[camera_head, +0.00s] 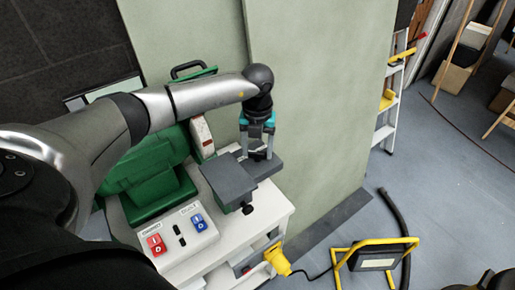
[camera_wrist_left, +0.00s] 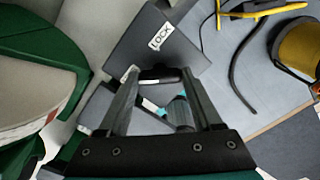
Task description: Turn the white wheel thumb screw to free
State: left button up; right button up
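A green bench grinder (camera_head: 150,172) stands on a white cabinet, its pale wheel (camera_wrist_left: 35,85) at left in the left wrist view. Two grey tool rests sit at its right; the nearer rest (camera_head: 228,178) has a black thumb screw (camera_head: 249,208) below its front edge. My left gripper (camera_head: 258,155) points down over the farther rest (camera_head: 266,168). Its fingers are apart, on either side of a dark thumb screw (camera_wrist_left: 158,74). I cannot tell if they touch it. A "LOCK" label (camera_wrist_left: 160,37) shows beyond the fingertips. My right gripper is not in view.
A control panel with a red switch (camera_head: 156,245) and blue switch (camera_head: 198,223) is in front of the grinder. A pale green wall panel (camera_head: 315,95) stands close behind. A yellow plug (camera_head: 277,261) sticks out of the cabinet; a yellow work lamp (camera_head: 376,262) stands on the floor.

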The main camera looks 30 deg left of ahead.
aim_at(258, 152)
pick_arm(q)
jog(key=o, duration=0.4)
jog(key=shift+o, duration=0.2)
notch_tip(258, 152, up, 15)
jog(key=shift+r, duration=0.15)
jog(key=shift+d, duration=0.1)
dwell(0.5)
